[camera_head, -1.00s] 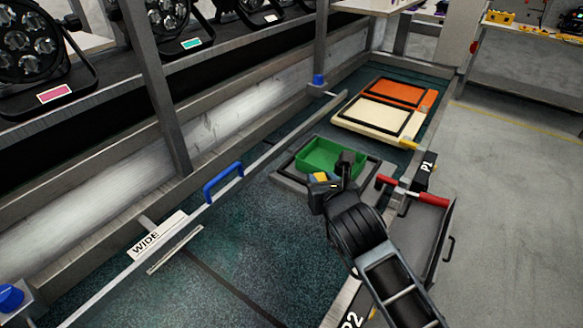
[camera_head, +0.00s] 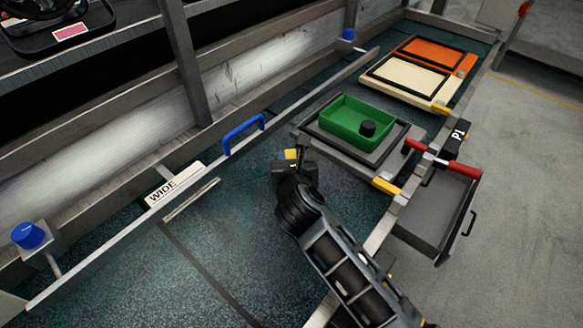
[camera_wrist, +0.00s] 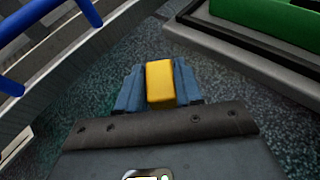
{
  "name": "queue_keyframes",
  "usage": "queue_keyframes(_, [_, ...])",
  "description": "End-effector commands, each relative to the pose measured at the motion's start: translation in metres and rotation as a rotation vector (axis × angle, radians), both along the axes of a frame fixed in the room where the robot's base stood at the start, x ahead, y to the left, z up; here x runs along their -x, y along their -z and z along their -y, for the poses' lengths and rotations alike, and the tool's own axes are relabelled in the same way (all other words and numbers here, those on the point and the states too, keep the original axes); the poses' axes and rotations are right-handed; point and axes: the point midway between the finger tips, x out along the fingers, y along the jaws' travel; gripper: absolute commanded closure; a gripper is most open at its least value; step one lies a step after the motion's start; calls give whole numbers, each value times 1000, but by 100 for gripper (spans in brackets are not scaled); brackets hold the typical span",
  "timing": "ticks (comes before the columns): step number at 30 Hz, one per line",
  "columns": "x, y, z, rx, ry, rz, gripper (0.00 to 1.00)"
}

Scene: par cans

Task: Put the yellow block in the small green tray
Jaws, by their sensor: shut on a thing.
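The yellow block (camera_head: 291,154) is between the fingers of my gripper (camera_head: 297,162), which is shut on it. In the wrist view the block (camera_wrist: 160,84) shows plainly between the two blue-grey fingers of my gripper (camera_wrist: 159,90). The small green tray (camera_head: 340,107) is to the right of my gripper in the head view, apart from it. The tray stands on a grey, dark-edged platform and holds a black cylinder (camera_head: 367,128). The tray's edge also shows at the wrist view's upper right (camera_wrist: 270,18).
A blue handle (camera_head: 243,134) on a long rail runs along the left. A cream panel (camera_head: 405,82) and an orange panel (camera_head: 432,53) lie behind the tray.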

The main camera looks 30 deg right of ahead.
Motion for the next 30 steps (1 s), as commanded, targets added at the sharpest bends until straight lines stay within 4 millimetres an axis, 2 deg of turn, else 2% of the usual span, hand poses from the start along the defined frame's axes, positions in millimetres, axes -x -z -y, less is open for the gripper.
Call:
queue_keyframes(7, [0, 34, 0, 0, -1, -4, 94])
queue_keyframes(18, [0, 38, 0, 0, 0, -1, 94])
queue_keyframes(19, [0, 38, 0, 0, 0, -1, 64])
queue_keyframes(27, [0, 37, 1, 0, 0, -1, 39])
queue_keyframes(30, [0, 37, 1, 0, 0, -1, 39])
